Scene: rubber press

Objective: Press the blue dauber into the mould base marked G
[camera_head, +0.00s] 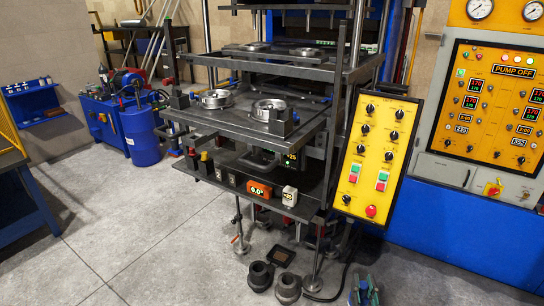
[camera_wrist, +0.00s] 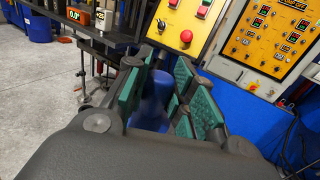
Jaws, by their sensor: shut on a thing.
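My gripper (camera_wrist: 160,88) is shut on the blue dauber (camera_wrist: 155,100), which stands between its green-padded fingers in the wrist view. Two round metal mould bases, a left one (camera_head: 215,98) and a right one (camera_head: 271,110), sit on the press's lower plate (camera_head: 235,123). No letter G is readable on either. My gripper is well apart from both.
The upper plate (camera_head: 277,62) carries more round metal parts. A yellow control panel (camera_head: 375,155) stands right of the plates and also shows in the wrist view (camera_wrist: 184,25). Dark cylinders (camera_head: 288,287) stand on the floor before the press. The grey floor at left is clear.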

